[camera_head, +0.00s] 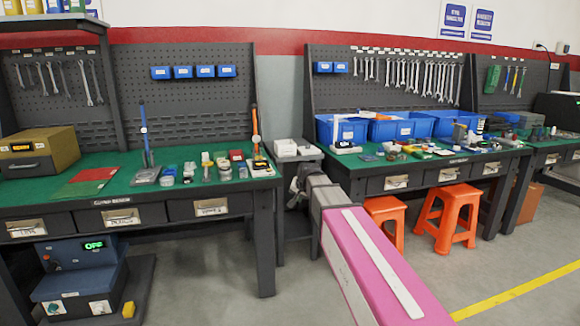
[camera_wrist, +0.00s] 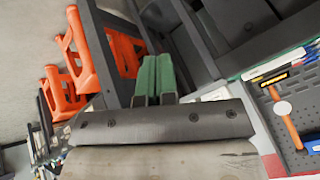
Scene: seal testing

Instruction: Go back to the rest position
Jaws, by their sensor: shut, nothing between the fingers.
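My gripper (camera_wrist: 154,62) shows in the wrist view as two green fingers side by side, closed together with nothing between them. It is in the air and touches nothing that I can see. In the head view my pink and grey arm reaches forward from the lower right to the gap between the two workbenches; I cannot make out the fingers there. The left workbench (camera_head: 140,197) has a green top and a pegboard behind it. The right workbench (camera_head: 370,164) also has a green top and carries blue bins (camera_head: 342,131).
Orange stools (camera_head: 457,218) stand under the right workbench; they also show in the wrist view (camera_wrist: 66,72). A small grey stand (camera_head: 297,150) is between the benches, close to my arm. A blue device (camera_head: 85,270) reads OFF at lower left. Open floor lies in front.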

